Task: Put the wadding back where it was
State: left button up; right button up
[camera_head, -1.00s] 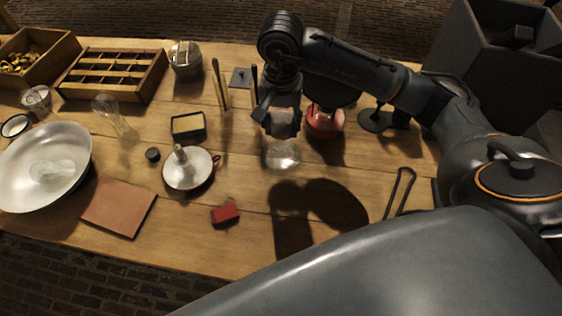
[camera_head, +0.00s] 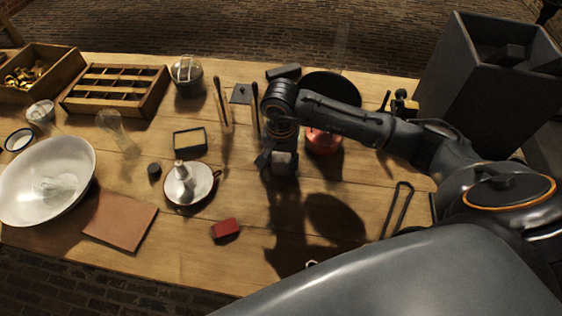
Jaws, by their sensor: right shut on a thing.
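My right gripper (camera_head: 278,167) reaches in from the right and points down over the middle of the table. It is shut on a small pale thing (camera_head: 284,158), mostly hidden by its fingers. I cannot tell for sure that this is the wadding. A glass jar that showed below the gripper earlier cannot be made out now; the gripper covers that spot. An open rectangular tin (camera_head: 190,141) stands left of the gripper. My left gripper is not in view.
A red pot (camera_head: 322,141) stands close to the right of the gripper. A white dish with a spout (camera_head: 189,184), a red block (camera_head: 225,228) and a brown pad (camera_head: 119,220) lie to the left. Dark tongs (camera_head: 397,207) lie at right. The front middle of the table is mostly clear.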

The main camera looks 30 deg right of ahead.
aim_at(281, 158)
jog(key=shift+f, duration=0.15)
jog(key=o, duration=1.1)
jog(key=shift+r, duration=0.25)
notch_tip(281, 158, up, 10)
jog(key=shift+r+b, duration=0.25)
jog(key=shift+b, duration=0.65)
jog(key=shift+r, duration=0.65)
